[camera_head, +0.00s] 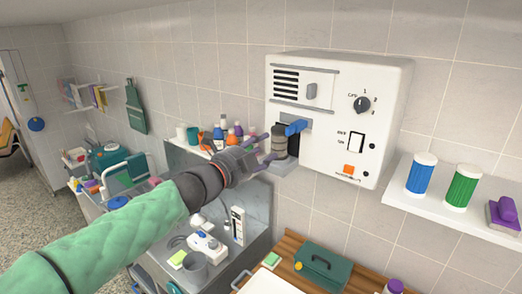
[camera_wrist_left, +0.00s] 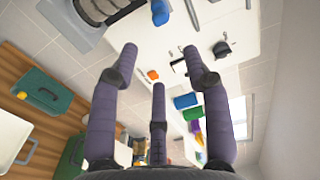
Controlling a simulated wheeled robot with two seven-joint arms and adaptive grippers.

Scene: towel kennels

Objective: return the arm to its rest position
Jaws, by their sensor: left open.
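My left arm (camera_head: 120,235), in a green sleeve, reaches in from the lower left in the head view. My left gripper (camera_head: 262,158) is in front of the white wall machine (camera_head: 340,110), near the dark canister (camera_head: 278,142) under its blue lever (camera_head: 296,128). In the head view I cannot tell whether the fingers touch the canister's stand. In the wrist view the purple-grey fingers of the left gripper (camera_wrist_left: 159,58) are spread apart with nothing between them. The machine's orange button (camera_wrist_left: 152,75) and dial (camera_wrist_left: 222,48) show beyond the fingertips. My right gripper is not in view.
A ledge behind the gripper holds several bottles (camera_head: 218,138). A white shelf (camera_head: 440,215) at right carries a blue canister (camera_head: 421,173) and a green canister (camera_head: 462,186). A green box (camera_head: 322,266) lies on the wooden counter below. A grey counter with small devices (camera_head: 205,246) lies beneath the arm.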

